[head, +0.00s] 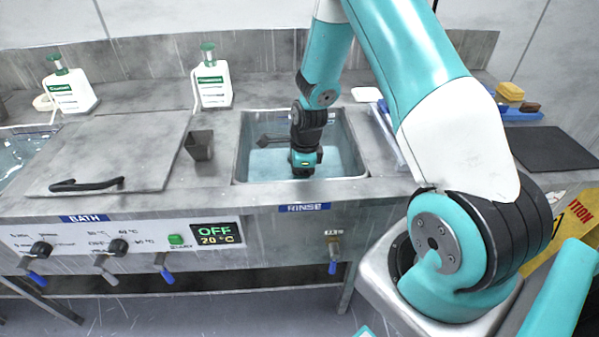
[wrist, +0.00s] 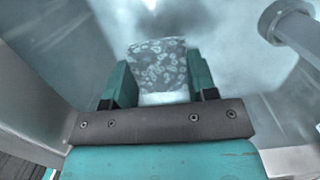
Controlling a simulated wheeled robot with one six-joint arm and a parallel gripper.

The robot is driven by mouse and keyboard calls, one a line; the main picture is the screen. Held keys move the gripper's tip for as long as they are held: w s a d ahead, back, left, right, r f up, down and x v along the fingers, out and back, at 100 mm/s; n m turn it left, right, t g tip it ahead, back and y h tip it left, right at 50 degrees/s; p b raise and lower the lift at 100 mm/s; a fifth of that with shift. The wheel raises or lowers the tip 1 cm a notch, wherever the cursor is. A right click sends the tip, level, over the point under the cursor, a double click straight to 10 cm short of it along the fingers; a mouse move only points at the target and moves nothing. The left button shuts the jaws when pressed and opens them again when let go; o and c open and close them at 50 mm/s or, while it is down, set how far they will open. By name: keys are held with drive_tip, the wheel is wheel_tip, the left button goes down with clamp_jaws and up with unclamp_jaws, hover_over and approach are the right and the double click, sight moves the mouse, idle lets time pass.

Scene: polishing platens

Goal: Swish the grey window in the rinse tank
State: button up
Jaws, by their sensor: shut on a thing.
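The rinse tank (head: 342,181) is an open metal basin with bluish water, set in the counter above a RINSE label. My gripper (head: 305,160) points down inside the tank. In the wrist view my gripper (wrist: 163,85) has its two teal fingers on either side of the grey window (wrist: 158,62), a small piece with a pale mottled pattern. The gripper is shut on it. In the head view the window is hidden below the gripper. In the wrist view, water or tank floor lies behind it; I cannot tell how deep it is.
A closed lid (head: 120,150) with a black handle covers the bath to the left. A dark grey cup (head: 200,146) stands between lid and tank. Two white bottles (head: 214,86) stand behind. A pipe (wrist: 288,25) shows at the upper right of the wrist view. A black mat (head: 555,148) lies right.

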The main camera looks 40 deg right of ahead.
drive_tip(key=shift+r, duration=0.15)
idle(1.2)
drive_tip(key=shift+p, duration=0.3)
drive_tip(key=shift+r+p, duration=1)
drive_tip(key=shift+r, duration=0.05)
drive_tip(key=shift+f+b, duration=0.8)
drive_tip(key=shift+f, duration=0.4)
wheel_tip(320, 180, up, 12)
drive_tip(key=p, duration=1)
drive_tip(key=shift+r, duration=0.15)
